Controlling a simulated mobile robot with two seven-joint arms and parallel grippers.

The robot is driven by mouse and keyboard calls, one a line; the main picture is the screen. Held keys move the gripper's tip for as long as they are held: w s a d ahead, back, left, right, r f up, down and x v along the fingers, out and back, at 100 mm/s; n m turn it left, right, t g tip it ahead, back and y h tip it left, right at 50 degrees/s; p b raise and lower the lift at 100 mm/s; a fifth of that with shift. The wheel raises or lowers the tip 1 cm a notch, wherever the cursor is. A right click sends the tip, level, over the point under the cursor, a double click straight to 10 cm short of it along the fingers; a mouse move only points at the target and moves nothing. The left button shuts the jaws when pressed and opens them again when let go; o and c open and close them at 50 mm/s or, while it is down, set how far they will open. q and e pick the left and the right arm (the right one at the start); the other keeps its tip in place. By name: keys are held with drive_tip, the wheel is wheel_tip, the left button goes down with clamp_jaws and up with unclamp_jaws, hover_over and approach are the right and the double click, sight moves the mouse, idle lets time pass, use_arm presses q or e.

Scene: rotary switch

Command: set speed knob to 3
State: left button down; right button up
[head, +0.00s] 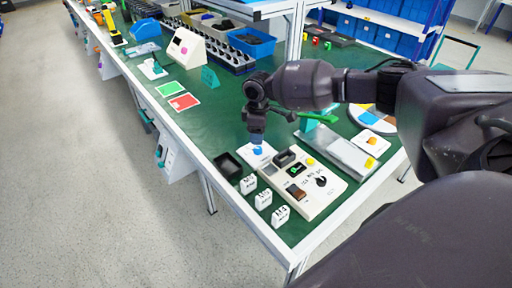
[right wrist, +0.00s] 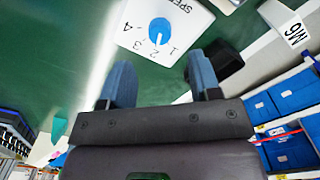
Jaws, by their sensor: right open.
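The blue speed knob (head: 257,151) is on a white plate on the green bench, just left of a white control panel (head: 300,184). In the right wrist view the knob (right wrist: 160,31) sits on its plate (right wrist: 187,18), with printed digits 1 to 4 around its lower side. My right gripper (head: 257,137) points down just above the knob. Its two blue-grey fingers (right wrist: 161,75) are apart and empty in the right wrist view, with the knob beyond their tips. My left gripper is out of view.
A black tray (head: 229,164) stands close left of the plate. White labelled blocks (head: 264,199) stand along the bench's front edge. Green and red cards (head: 184,101) lie farther back on open bench.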

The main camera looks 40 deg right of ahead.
sight(258, 148)
wheel_tip(258, 148, down, 7)
drive_tip(key=shift+r+b, duration=0.2)
drive_tip(key=shift+b, duration=0.2)
drive_tip(key=c, duration=0.9)
